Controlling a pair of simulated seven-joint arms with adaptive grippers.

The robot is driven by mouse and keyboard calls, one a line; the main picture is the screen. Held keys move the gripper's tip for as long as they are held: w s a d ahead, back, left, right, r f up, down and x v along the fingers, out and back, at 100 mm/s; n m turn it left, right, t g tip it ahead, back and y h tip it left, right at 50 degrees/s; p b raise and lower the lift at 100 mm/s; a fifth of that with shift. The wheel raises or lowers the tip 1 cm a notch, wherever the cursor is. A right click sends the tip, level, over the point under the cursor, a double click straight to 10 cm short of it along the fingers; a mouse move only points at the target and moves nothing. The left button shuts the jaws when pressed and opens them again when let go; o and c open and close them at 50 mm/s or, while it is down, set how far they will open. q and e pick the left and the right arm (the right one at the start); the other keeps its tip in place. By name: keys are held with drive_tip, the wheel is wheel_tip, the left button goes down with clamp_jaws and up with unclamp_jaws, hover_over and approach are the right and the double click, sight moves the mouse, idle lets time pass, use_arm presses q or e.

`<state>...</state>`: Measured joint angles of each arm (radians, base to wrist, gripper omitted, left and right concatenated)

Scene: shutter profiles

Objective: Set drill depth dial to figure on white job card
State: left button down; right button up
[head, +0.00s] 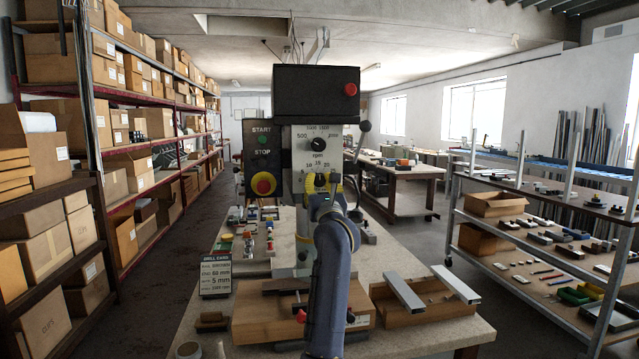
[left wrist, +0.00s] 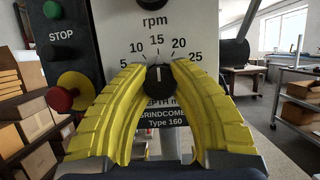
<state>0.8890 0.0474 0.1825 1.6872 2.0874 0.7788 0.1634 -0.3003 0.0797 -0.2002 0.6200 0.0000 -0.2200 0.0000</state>
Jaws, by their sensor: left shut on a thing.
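The black depth dial (left wrist: 159,78) is on the white front plate of the drill, below a scale with figures 5 to 25. Its white pointer mark stands nearly straight up, at about 15. My left gripper (head: 322,183) is at the dial in the head view. In the left wrist view its yellow fingers (left wrist: 158,82) are shut on the dial from both sides. A small job card (head: 215,275) headed "DRILL CARD" stands at the table's left. It shows "60 mm" and, below that, "5 mm"; its smaller text is hard to read. My right gripper is not in view.
A rpm dial (head: 318,144) sits above the depth dial. A red and yellow stop button (head: 263,184) is on the panel to the left. A wooden box with metal profiles (head: 404,292) lies on the table at right. Shelves of boxes line the left wall.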

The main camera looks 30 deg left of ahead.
use_arm(q)
drive_tip(key=shift+w+f+n+g+y, duration=0.1)
drive_tip(key=shift+f+n+g+y, duration=0.15)
drive_tip(key=shift+n+g, duration=0.45)
drive_tip(key=n+g+y, duration=0.1)
drive_tip(key=n, duration=0.2)
drive_tip(key=n+g+y, duration=0.1)
drive_tip(key=n, duration=0.3)
drive_tip(key=shift+g, duration=0.3)
drive_tip(key=shift+r+n+g, duration=0.1)
drive_tip(key=shift+n+g, duration=0.75)
drive_tip(key=shift+n, duration=1.1)
drive_tip(key=shift+n+g, duration=0.85)
drive_tip(key=shift+n, duration=1.1)
drive_tip(key=c, duration=1)
unclamp_jaws()
drive_tip(key=shift+r, duration=0.1)
drive_tip(key=shift+o, duration=0.2)
drive_tip(key=shift+d, duration=0.15)
drive_tip(key=v, duration=1.1)
drive_tip(key=shift+d, duration=0.3)
